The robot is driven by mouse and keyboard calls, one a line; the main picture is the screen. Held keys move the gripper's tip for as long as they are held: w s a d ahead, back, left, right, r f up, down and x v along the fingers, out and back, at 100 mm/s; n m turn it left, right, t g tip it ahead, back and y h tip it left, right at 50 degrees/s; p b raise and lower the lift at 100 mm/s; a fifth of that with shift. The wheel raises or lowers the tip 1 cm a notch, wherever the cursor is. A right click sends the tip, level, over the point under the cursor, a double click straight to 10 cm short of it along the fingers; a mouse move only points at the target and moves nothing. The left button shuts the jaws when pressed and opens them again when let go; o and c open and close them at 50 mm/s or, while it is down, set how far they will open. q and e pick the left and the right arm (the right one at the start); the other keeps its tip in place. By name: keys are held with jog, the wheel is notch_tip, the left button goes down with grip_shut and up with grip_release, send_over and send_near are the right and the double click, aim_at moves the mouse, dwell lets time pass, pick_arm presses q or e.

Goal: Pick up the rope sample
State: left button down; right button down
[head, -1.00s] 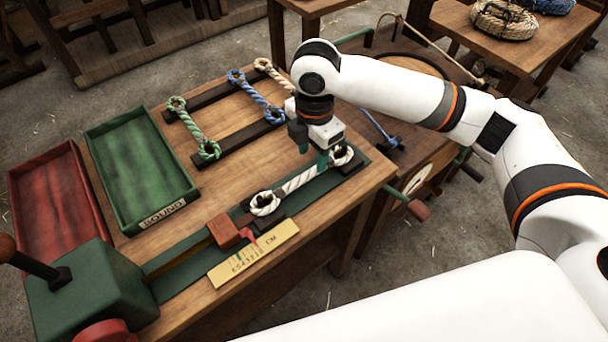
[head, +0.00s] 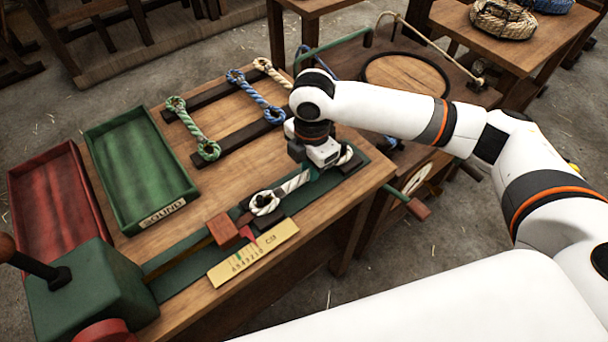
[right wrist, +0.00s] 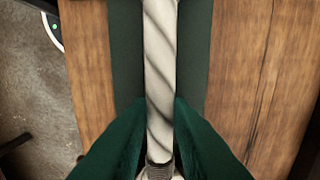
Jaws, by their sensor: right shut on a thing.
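The white twisted rope sample (head: 292,185) lies along the green bench rig (head: 185,268), with an eye loop around a post at its near-left end. My left gripper is not in view.
A green tray (head: 192,187) labelled SOUND and a red tray (head: 98,228) stand at the left. Green (head: 193,128) and blue (head: 257,97) rope samples lie on dark rails behind. A brass scale plate (head: 254,254) lies along the front edge.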

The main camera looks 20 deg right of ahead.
jog(key=shift+r, duration=0.15)
notch_tip(320, 180, up, 16)
jog(key=p, duration=0.9)
dwell(0.7)
